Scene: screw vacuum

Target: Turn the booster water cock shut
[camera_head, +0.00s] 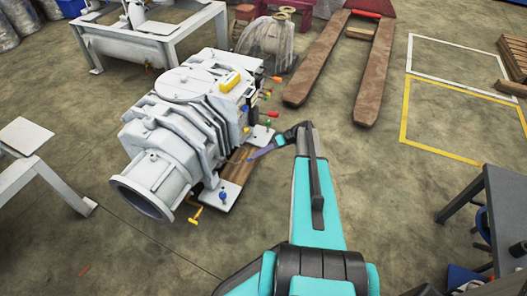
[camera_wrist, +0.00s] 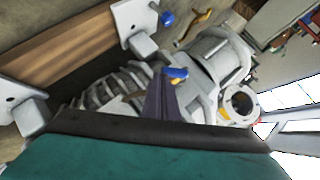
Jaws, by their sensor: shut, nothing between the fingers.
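The pale grey vacuum booster (camera_head: 190,120) stands on the floor left of my arm. Small coloured handles line its right side, among them a red one (camera_head: 273,114) and a green one (camera_head: 268,123). A blue knob (camera_head: 222,196) and a yellow handle (camera_head: 195,214) are low near its front. I cannot tell which is the booster water cock. My gripper (camera_head: 250,157) is shut and empty, pointing left at the booster's base. In the wrist view the booster (camera_wrist: 215,58) lies behind the gripper, with a small blue part (camera_wrist: 176,72) at the fingertips; contact is unclear.
A wooden board (camera_wrist: 70,50) lies between the white feet of the booster. A pallet truck (camera_head: 370,65) with brown forks stands at the back. A grey table (camera_head: 495,205) is at the right and a white frame (camera_head: 25,150) at the left.

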